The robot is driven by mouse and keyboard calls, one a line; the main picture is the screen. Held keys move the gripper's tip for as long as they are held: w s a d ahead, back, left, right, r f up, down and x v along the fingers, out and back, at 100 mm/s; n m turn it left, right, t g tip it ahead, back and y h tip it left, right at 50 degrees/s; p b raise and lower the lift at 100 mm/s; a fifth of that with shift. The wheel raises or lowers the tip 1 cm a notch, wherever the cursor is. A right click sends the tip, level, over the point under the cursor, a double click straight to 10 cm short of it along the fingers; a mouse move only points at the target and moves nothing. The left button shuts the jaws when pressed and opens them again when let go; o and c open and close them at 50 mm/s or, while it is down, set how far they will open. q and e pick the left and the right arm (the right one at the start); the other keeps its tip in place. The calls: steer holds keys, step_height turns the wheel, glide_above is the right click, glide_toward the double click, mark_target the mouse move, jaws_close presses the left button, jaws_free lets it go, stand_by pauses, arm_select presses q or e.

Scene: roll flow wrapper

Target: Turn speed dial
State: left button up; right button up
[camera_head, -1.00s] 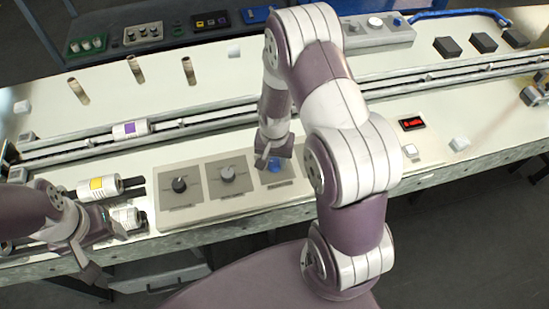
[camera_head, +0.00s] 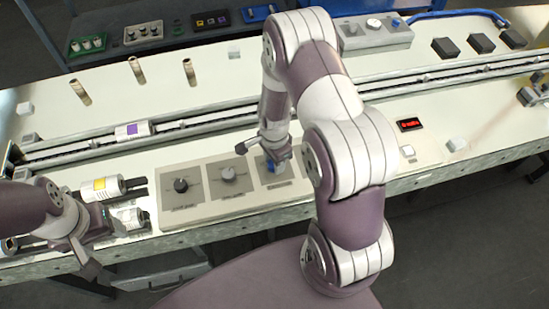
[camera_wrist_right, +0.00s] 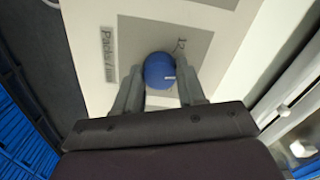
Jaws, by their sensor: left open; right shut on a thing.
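A grey control panel (camera_head: 206,213) on the near side of the bench carries a black dial (camera_head: 181,185), a grey dial (camera_head: 228,174) and a blue dial at its right end. The blue dial (camera_wrist_right: 158,70) is round with a short white mark and fills the space between my right gripper's fingers (camera_wrist_right: 161,88). The label beside it seems to read "Packs / min". In the head view my right gripper (camera_head: 274,161) points down over this dial and partly hides it. My left gripper (camera_head: 104,248) is open and empty at the front left, near the rolls.
A purple-banded roll (camera_head: 132,131) is on the conveyor rails behind. A red display (camera_head: 410,124) is right of my right arm. Upright pegs (camera_head: 188,71) stand farther back.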

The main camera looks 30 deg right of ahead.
steer(key=shift+w+r+m, duration=0.15)
steer(key=shift+m, duration=0.95)
steer(key=o, duration=1.1)
steer(key=shift+c, duration=0.2)
steer(key=shift+a, duration=0.1)
step_height(320, 180, up, 13)
steer(key=shift+f+b, duration=0.2)
steer(key=shift+b, duration=0.1)
